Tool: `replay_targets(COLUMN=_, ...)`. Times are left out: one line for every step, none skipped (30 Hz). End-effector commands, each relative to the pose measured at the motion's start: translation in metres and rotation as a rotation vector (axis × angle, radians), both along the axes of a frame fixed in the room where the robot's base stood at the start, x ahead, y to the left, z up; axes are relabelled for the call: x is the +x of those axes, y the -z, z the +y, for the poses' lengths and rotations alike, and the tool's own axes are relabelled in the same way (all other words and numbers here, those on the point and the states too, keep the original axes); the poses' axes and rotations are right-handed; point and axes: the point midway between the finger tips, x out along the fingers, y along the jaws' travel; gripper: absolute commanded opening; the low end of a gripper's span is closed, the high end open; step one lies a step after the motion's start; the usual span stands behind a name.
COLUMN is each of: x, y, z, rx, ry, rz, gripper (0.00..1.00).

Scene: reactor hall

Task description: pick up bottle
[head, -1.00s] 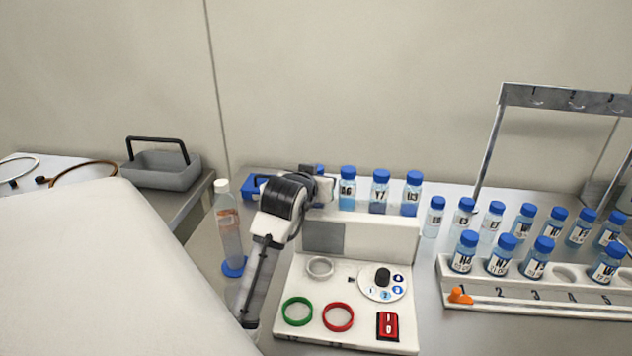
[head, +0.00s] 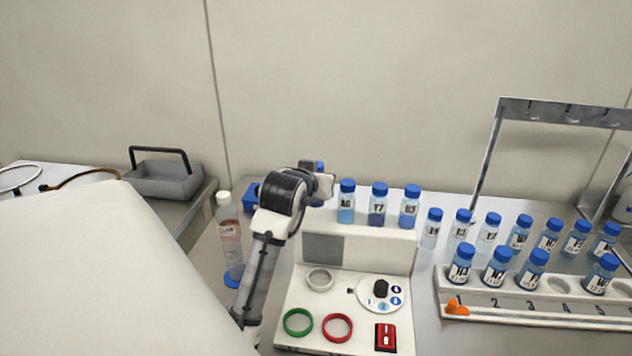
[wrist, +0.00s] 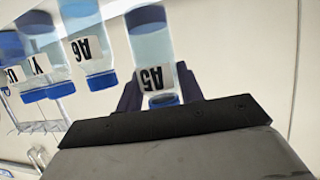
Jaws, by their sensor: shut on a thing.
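In the wrist view my gripper (wrist: 160,92) is shut on a small clear bottle labelled A5 (wrist: 148,48). Its dark fingers are on either side of the bottle near its blue cap; the bottle shows upside down in this view. In the head view my gripper (head: 322,186) is mostly hidden behind my own wrist, beside the bottle labelled A6 (head: 346,207). A blue part shows there, but most of the held bottle is hidden. I cannot tell how far it is above the ledge.
Bottles Y7 (head: 377,208) and U3 (head: 409,211) stand right of A6 on the raised white ledge (head: 350,234). More capped bottles and a numbered rack (head: 535,308) are at right. A tall clear bottle (head: 230,240) stands left of my arm, with a grey basket (head: 165,182) beyond.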

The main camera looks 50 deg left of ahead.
Motion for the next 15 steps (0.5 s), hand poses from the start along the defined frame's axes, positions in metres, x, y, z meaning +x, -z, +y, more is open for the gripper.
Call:
replay_targets(x=0.0, y=-0.021, z=0.0, rx=0.001, ry=0.001, rz=-0.002, gripper=0.14)
replay_targets(x=0.001, y=-0.027, z=0.0, rx=0.001, ry=0.001, rz=-0.002, gripper=0.14)
replay_targets(x=0.001, y=-0.037, z=0.0, rx=0.001, ry=0.001, rz=-0.002, gripper=0.14)
replay_targets(x=0.001, y=-0.044, z=0.0, rx=0.0, ry=0.001, rz=-0.002, gripper=0.14)
replay_targets(x=0.0, y=-0.051, z=0.0, rx=0.0, ry=0.0, rz=-0.002, gripper=0.14)
replay_targets(x=0.001, y=-0.059, z=0.0, rx=0.001, ry=0.001, rz=-0.002, gripper=0.14)
replay_targets(x=0.001, y=-0.066, z=0.0, rx=0.003, ry=0.001, rz=-0.003, gripper=0.14)
replay_targets(x=0.001, y=-0.075, z=0.0, rx=0.003, ry=0.001, rz=-0.002, gripper=0.14)
replay_targets(x=0.001, y=-0.085, z=-0.001, rx=0.004, ry=0.002, rz=-0.003, gripper=0.14)
replay_targets(x=0.001, y=-0.089, z=-0.001, rx=0.004, ry=0.002, rz=-0.002, gripper=0.14)
replay_targets(x=0.001, y=-0.096, z=0.0, rx=0.005, ry=0.001, rz=-0.003, gripper=0.14)
replay_targets(x=0.001, y=-0.105, z=-0.001, rx=0.004, ry=0.002, rz=-0.002, gripper=0.14)
replay_targets(x=0.001, y=-0.112, z=0.0, rx=0.004, ry=0.001, rz=-0.002, gripper=0.14)
replay_targets(x=0.001, y=-0.118, z=0.0, rx=0.003, ry=0.001, rz=-0.002, gripper=0.14)
replay_targets(x=0.001, y=-0.125, z=0.0, rx=0.003, ry=0.001, rz=-0.002, gripper=0.14)
